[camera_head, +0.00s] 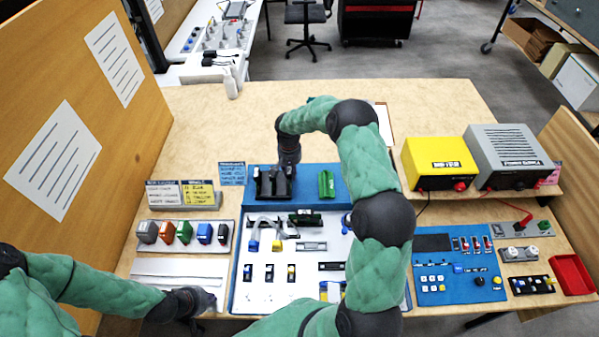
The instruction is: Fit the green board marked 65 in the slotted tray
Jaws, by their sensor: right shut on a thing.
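My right gripper (273,190) points down over the left part of the blue strip (308,196) at the back of the large blue-edged tray (237,285). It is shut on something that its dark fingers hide. A green board (326,184) stands on the same strip, to the right of the gripper. Another green piece (305,218) sits in a dark holder just in front of the strip. I cannot read the mark 65 on either. My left gripper (203,300) is low at the left front, near a white rail, away from the boards; its jaws are unclear.
Coloured blocks (184,232) stand in a rack on the left. A blue control panel (460,268), yellow box (440,162), grey box (508,155) and red bin (572,274) are on the right. My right arm hides part of the tray. The back of the table is mostly clear.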

